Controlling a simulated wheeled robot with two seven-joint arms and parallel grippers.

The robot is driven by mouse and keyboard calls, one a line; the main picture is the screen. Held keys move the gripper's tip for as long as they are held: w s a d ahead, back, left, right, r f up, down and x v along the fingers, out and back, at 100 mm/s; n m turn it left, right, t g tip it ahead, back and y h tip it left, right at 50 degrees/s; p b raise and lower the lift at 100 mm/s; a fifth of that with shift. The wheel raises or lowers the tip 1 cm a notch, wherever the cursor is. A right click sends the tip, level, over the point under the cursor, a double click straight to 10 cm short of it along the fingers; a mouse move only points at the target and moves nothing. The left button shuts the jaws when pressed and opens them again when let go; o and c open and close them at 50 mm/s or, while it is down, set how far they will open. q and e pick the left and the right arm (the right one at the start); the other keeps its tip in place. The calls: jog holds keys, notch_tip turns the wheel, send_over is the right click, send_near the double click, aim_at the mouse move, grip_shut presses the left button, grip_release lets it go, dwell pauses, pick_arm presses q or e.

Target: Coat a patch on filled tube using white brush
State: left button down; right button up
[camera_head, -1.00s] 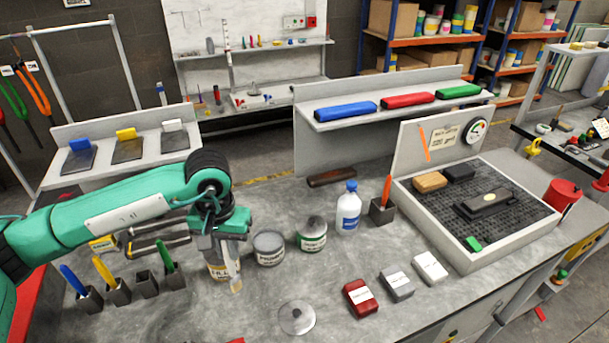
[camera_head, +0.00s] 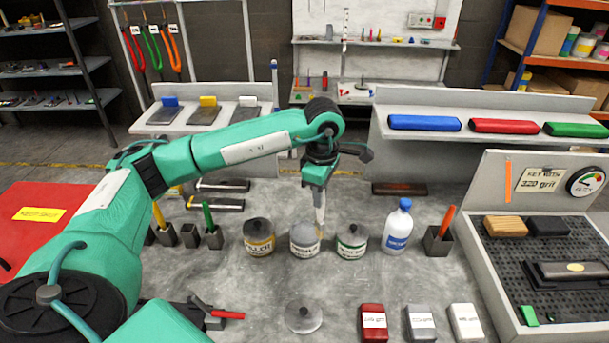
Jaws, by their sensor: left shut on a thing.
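My left gripper (camera_head: 318,178) is shut on the white brush (camera_head: 320,208), which hangs upright with its tip down. The tip overlaps the rim of the open grey can (camera_head: 305,243); I cannot tell whether it is inside. A dark tube (camera_head: 560,273) with a small pale patch on its top lies in the tray at the right, and appears to be the filled tube. My right gripper is not in view.
A yellow-labelled can (camera_head: 259,240) and a green-labelled can (camera_head: 351,243), both lidded, flank the grey can. A loose lid (camera_head: 303,316) lies in front.

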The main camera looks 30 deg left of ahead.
pick_arm(q)
jog(key=w+a+r+n, duration=0.1)
jog(key=w+a+n, duration=0.1)
jog(key=a+n, duration=0.65)
notch_tip(320, 180, down, 6)
jog(key=d+n+b, duration=0.2)
jog(key=n, duration=0.1)
jog(key=shift+w+d+b, duration=0.2)
jog(key=shift+d+b, duration=0.1)
jog(key=shift+b, duration=0.1)
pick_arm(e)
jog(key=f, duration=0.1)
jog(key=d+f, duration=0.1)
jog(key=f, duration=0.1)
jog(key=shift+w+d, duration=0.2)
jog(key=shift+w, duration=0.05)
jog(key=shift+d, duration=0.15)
pick_arm(q)
jog(key=shift+f, duration=0.3)
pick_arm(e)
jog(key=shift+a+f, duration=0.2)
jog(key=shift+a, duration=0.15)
pick_arm(q)
jog(key=shift+f+b, duration=0.15)
jog(key=shift+b, duration=0.2)
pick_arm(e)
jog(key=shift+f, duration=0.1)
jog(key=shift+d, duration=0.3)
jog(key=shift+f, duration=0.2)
